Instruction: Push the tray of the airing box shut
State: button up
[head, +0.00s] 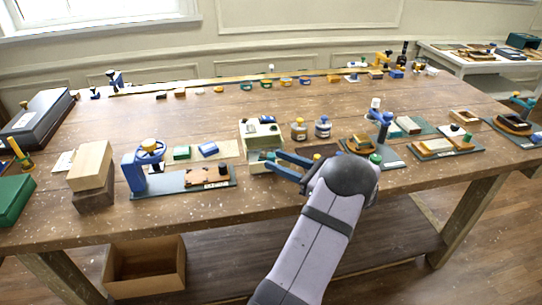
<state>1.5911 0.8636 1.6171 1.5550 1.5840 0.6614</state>
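The airing box appears to be the cream box (255,143) with a green-and-white top, near the front middle of the table in the head view. A low pale part at its front (257,168) looks like its tray, sticking out towards the table's front edge. How far it stands out is hard to tell. My gripper (272,160) has two blue fingers spread apart, pointing left at the front of the box. Nothing shows between them. The fingertips are close to the tray; whether they touch it is unclear. The fingers cover part of the box's lower right front.
A blue clamp stand on a grey board (190,188) stands left of the box. Two small jars (299,130) stand to its right, and a board with a blue-handled device (385,158) beyond. Wooden blocks (90,165) stand further left. The table's front edge is close.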

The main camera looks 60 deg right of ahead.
aim_at(271, 158)
jog(key=shift+w+p, duration=0.4)
jog(key=shift+w, duration=1.25)
jog(key=shift+c, duration=0.5)
grip_shut()
jog(key=shift+w+d+f+b, duration=0.15)
jog(key=shift+w+d+b, duration=0.5)
jog(key=shift+w+d, duration=0.8)
jog(key=shift+o, duration=0.5)
grip_release()
jog(key=shift+s, duration=0.1)
